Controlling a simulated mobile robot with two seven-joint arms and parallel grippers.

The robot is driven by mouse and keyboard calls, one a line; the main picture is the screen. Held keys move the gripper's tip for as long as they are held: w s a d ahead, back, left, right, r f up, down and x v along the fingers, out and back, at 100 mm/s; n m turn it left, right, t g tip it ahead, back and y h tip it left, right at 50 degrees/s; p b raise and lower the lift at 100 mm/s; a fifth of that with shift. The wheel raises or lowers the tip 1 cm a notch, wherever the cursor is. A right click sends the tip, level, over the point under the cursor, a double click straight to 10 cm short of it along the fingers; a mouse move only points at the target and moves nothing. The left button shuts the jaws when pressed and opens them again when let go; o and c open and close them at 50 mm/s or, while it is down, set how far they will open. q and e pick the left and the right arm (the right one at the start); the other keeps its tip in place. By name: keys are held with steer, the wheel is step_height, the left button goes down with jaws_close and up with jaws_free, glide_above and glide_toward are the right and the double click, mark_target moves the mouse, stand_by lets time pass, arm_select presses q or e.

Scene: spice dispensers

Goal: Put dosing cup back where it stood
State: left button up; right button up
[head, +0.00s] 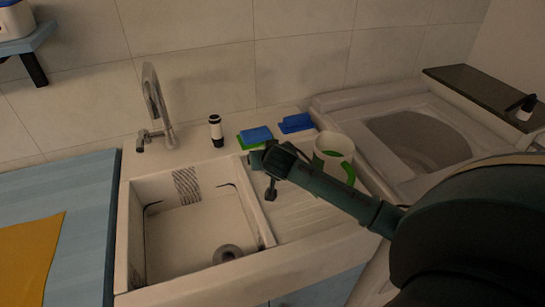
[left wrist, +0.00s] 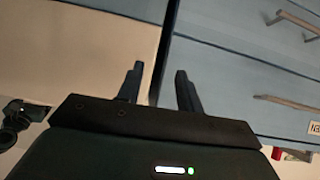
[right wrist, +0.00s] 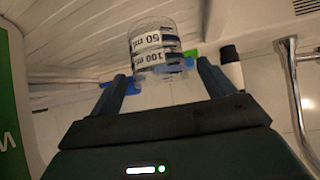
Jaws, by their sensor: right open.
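The dosing cup (right wrist: 158,48) is clear with white "50 ml" and "100 ml" bands. In the right wrist view it appears just beyond and between the fingertips of my right gripper (right wrist: 165,78), which is open. I cannot tell whether a finger touches it. In the head view my right gripper (head: 267,173) is over the strip between sink and drainboard, and I cannot make out the cup there. My left gripper (left wrist: 157,80) is open and empty in the left wrist view, near cabinet fronts; it is outside the head view.
A white-and-green mug (head: 335,152) stands close behind my right forearm. Blue and green sponges (head: 256,135) and a black-and-white bottle (head: 216,132) stand along the back. The sink basin (head: 190,240) lies left, with a tall faucet (head: 152,95). The ribbed drainboard (head: 305,222) has bare room.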

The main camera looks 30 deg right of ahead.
steer(key=v, duration=0.9)
steer(key=shift+s+r, duration=0.2)
steer(key=shift+a+f, duration=0.1)
